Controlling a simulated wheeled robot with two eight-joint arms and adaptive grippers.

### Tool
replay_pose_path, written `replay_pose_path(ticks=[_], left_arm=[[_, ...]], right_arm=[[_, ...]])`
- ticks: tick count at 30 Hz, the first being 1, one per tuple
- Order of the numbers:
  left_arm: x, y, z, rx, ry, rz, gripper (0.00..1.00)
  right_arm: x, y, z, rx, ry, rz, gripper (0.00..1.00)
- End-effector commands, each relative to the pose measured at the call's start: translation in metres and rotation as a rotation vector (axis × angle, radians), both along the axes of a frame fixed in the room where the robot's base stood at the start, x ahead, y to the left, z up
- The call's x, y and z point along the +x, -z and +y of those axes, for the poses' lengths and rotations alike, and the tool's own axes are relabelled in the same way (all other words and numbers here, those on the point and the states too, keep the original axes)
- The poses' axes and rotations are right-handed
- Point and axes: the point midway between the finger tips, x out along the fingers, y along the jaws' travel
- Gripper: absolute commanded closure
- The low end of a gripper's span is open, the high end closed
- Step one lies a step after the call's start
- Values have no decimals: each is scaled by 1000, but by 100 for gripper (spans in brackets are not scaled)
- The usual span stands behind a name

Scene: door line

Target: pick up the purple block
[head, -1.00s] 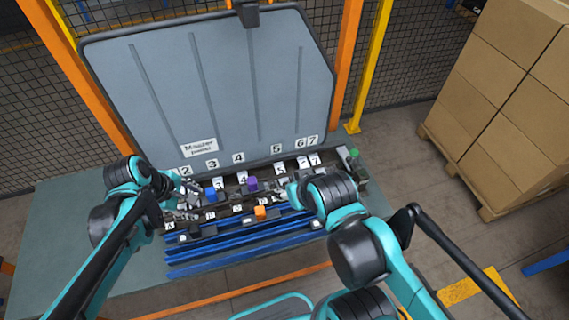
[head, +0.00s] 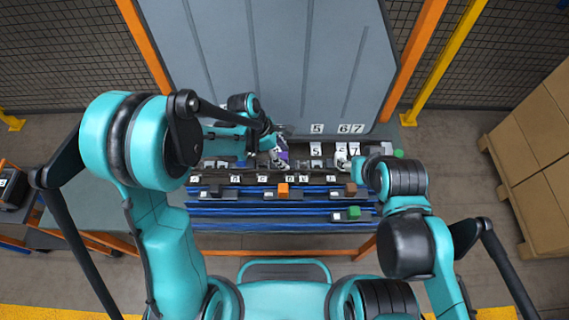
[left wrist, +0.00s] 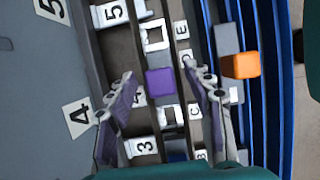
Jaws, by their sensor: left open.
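The purple block (left wrist: 160,82) sits in a slot of the dark rail in the left wrist view, between the labelled rows. My left gripper (left wrist: 160,70) is open, with one finger on each side of the block in that view and gaps to both. Whether the fingers are down at the block's height is hard to tell. In the head view my left gripper (head: 280,150) hangs over the rail, and purple there cannot be clearly split into block and finger pads. My right gripper is at the rail's right part, largely hidden by its arm (head: 400,180), its jaws unclear.
An orange block (head: 282,190) sits on the blue rails in front; it also shows in the left wrist view (left wrist: 240,66). A brown block (head: 351,189) and a green block (head: 354,212) sit farther right. A big grey panel (head: 280,60) stands behind. Number plates line the rail.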

Motion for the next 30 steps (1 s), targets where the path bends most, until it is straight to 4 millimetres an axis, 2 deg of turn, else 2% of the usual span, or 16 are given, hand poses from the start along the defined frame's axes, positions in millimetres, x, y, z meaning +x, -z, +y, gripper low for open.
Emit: replay_pose_path(ticks=[2, 8, 10, 14, 15, 25, 30], left_arm=[[0, 9, -4, 0, 2, -1, 48], [0, 10, -4, 0, 1, 0, 48], [0, 9, -4, 0, 1, 0, 61], [0, 9, -4, 0, 1, 0, 96], [0, 9, -4, 0, 1, 0, 100], [0, 8, -5, 0, 1, 0, 100], [0, -6, -4, 0, 1, -1, 100]], right_arm=[[0, 4, 0, 0, 0, 0, 49], [0, 3, 0, 0, 0, 0, 49], [0, 3, 0, 0, 0, 0, 49], [0, 3, 0, 0, 0, 0, 49], [0, 3, 0, 0, 0, 0, 49], [0, 2, 0, 0, 0, 0, 49], [0, -3, 0, 0, 0, 0, 49]])
